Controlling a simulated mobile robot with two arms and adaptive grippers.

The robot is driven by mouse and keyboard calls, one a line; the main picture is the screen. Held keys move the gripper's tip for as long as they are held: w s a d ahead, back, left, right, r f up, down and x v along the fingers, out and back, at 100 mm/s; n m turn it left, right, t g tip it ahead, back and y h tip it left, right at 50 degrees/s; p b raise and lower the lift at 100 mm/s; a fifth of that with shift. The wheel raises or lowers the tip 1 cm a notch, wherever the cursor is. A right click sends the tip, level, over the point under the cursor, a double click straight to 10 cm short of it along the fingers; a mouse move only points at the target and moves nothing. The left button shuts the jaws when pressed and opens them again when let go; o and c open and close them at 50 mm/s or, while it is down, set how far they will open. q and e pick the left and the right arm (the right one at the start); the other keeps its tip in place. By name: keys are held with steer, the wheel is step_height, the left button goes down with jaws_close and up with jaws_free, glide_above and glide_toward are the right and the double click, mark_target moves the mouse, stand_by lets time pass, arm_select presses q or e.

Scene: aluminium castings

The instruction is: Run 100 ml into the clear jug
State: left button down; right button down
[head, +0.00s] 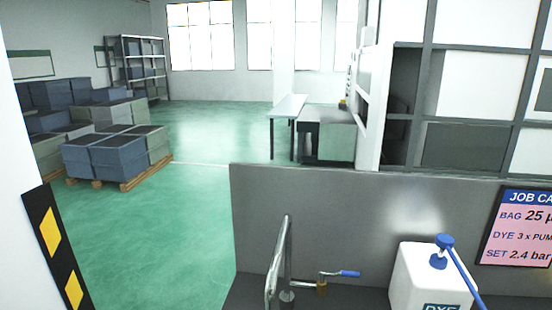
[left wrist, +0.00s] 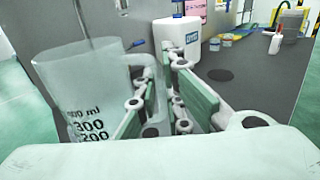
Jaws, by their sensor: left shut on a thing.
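The clear jug (left wrist: 85,85) fills the left of the left wrist view, upright and close, with dark marks that include 300 and 200. No liquid is visible in it. My left gripper (left wrist: 160,92) is shut on the jug's handle, its green-padded fingers on either side. In the head view a tall bent metal pipe (head: 279,258) stands at the counter, beside a small brass tap with a blue lever (head: 348,274). The blue lever also shows behind the jug in the left wrist view (left wrist: 137,44). The jug and both grippers are outside the head view.
A white DYE container (head: 425,278) with a blue pump stands right of the tap; a pink job card (head: 517,227) hangs behind. In the left wrist view, small tubs (left wrist: 220,40) and a white bottle (left wrist: 275,42) stand farther along the grey counter (left wrist: 255,85).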

arm_select(q)
steer(key=a+f+n+t+y+b, duration=0.1)
steer(key=a+n+t+y+b, duration=0.1)
steer(key=a+n+t+y, duration=0.5)
steer(key=a+n+y, duration=0.3)
steer(key=a+y, duration=0.3)
steer(key=y, duration=0.1)
steer(key=shift+s+a+n, duration=0.2)
steer(key=shift+s+n, duration=0.1)
steer(key=shift+s, duration=0.05)
